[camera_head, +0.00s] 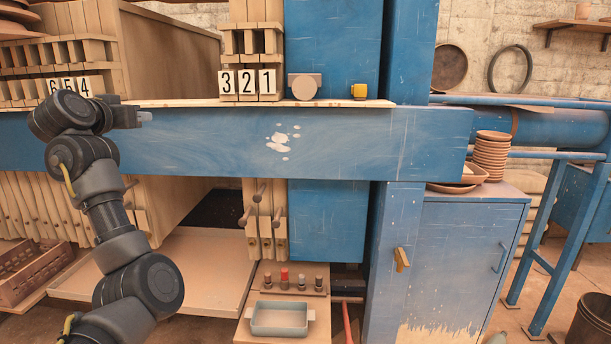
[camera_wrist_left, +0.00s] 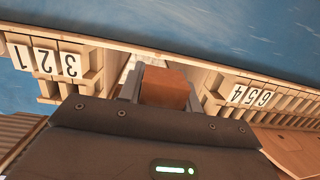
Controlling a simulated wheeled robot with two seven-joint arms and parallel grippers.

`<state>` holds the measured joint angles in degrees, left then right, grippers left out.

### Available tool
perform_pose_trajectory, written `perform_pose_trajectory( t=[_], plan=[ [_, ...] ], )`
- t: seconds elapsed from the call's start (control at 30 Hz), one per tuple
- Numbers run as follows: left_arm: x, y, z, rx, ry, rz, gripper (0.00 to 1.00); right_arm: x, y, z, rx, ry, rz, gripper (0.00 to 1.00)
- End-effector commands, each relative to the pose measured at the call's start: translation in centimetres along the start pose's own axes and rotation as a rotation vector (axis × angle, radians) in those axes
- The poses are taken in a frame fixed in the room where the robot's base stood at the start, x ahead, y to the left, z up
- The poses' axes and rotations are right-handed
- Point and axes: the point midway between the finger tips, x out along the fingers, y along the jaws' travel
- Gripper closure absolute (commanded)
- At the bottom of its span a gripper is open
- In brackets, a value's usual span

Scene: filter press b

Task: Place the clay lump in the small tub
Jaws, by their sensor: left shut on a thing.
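My left gripper (camera_head: 142,117) is in front of the shelf plank at the left, between the number cards 654 and 321. In the left wrist view the gripper (camera_wrist_left: 163,88) is shut on a reddish-brown block, the clay lump (camera_wrist_left: 165,87). The lump cannot be made out in the head view. A small grey-blue tub (camera_head: 279,331) with side handles stands on a low wooden board at the bottom centre, well below and right of the gripper. It looks empty. My right gripper is not in view.
A thick blue beam (camera_head: 330,150) runs across above the tub. A rack of small bottles (camera_head: 293,288) stands just behind the tub. A blue cabinet (camera_head: 450,260) stands at right.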

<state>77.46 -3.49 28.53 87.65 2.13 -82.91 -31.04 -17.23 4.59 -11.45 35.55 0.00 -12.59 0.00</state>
Motion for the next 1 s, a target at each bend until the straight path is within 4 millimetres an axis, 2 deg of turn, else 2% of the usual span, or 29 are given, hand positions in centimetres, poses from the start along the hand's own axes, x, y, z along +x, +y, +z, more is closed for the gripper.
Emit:
perform_pose_trajectory(
  t=[0.03,0.23,0.37,0.5,0.67,0.8,1.0],
  plan=[
    [0.7,0.5,3.1,-0.002,-0.01,-0.023,0.89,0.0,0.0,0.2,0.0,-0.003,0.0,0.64],
    [0.9,3.0,13.4,-0.015,-0.007,-0.095,0.89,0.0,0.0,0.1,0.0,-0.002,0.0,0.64],
    [-0.3,5.5,19.7,-0.018,-0.006,-0.109,0.89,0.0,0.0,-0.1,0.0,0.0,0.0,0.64],
    [-2.7,8.1,25.6,-0.012,-0.006,-0.104,0.89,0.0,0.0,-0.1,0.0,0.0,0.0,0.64],
    [-6.2,11.2,31.1,-0.002,-0.006,-0.08,0.89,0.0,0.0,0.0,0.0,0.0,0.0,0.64],
    [-10.7,14.2,35.6,-0.01,-0.006,-0.05,0.89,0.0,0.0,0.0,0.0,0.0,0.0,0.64],
    [-16.6,16.8,39.5,-0.013,-0.005,-0.025,0.89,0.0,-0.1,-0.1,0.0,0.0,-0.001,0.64]
  ],
)
